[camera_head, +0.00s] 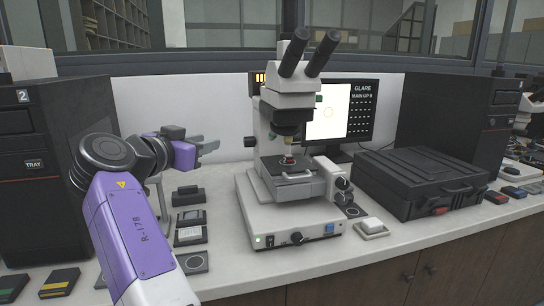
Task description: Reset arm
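My purple and grey arm (130,232) rises from the lower left of the head view and bends at a dark joint. My gripper (209,146) is at its end, pointing right, above the left part of the bench. Its grey fingers are small and overlap from this angle, so I cannot tell how far apart they are. No object shows in them. The gripper is left of the microscope (290,95) and apart from it. A small red-topped piece (289,158) sits on the microscope's stage.
Small plates and trays (190,216) lie on the bench below the gripper. A black tower (38,165) stands left. A monitor (342,112) is behind the microscope. A black case (420,180) and a small white dish (371,228) are right. Bare worktop (420,233) shows in front.

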